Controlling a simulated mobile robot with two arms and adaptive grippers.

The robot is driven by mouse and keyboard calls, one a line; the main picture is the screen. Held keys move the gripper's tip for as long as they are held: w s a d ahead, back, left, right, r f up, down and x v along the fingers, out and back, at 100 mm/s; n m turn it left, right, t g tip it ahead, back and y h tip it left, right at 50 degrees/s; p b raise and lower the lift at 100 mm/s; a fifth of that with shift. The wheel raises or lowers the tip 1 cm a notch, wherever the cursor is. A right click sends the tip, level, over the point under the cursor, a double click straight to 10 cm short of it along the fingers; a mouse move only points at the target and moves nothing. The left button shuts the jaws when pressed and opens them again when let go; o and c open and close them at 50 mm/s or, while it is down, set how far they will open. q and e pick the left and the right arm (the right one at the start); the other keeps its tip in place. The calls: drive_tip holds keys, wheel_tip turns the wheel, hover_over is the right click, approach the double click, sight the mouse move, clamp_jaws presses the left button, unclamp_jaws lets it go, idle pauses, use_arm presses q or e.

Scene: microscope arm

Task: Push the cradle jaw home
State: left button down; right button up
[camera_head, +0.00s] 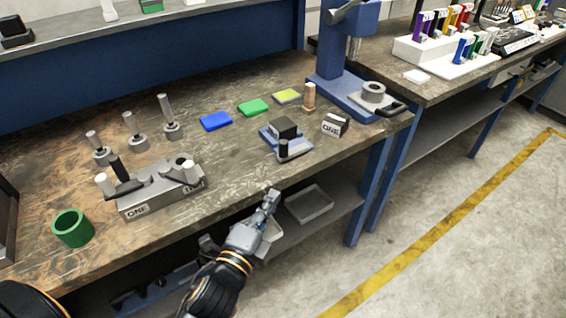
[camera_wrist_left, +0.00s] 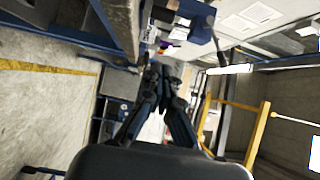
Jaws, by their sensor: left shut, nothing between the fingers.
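A small fixture with a blue-grey base (camera_head: 270,135) sits near the front edge of the workbench and looks like the cradle. A dark block (camera_head: 284,127) sits on it, and a short dark-topped post (camera_head: 283,149) stands at its front. I cannot tell which part is the jaw or how far in it sits. My left gripper (camera_head: 272,194) is shut and empty, in front of the bench edge, below and apart from the fixture. Its fingers converge in the left wrist view (camera_wrist_left: 168,72), which does not clearly show the cradle. My right gripper is not in view.
A grey block fixture (camera_head: 160,195) with posts and a green ring (camera_head: 72,228) stand on the left. Blue, green and yellow pads lie behind the cradle. A wooden peg (camera_head: 309,97), a white-faced block (camera_head: 335,125) and a blue stand (camera_head: 340,85) are to its right.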

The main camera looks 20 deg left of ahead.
use_arm(q)
drive_tip(key=shift+w, duration=0.1)
drive_tip(key=w, duration=0.4)
drive_tip(key=w+p, duration=0.1)
drive_tip(key=w, duration=0.3)
drive_tip(key=w+a+p, duration=0.1)
drive_tip(key=w, duration=0.3)
drive_tip(key=shift+w+a, duration=0.45)
drive_tip(key=shift+a, duration=0.1)
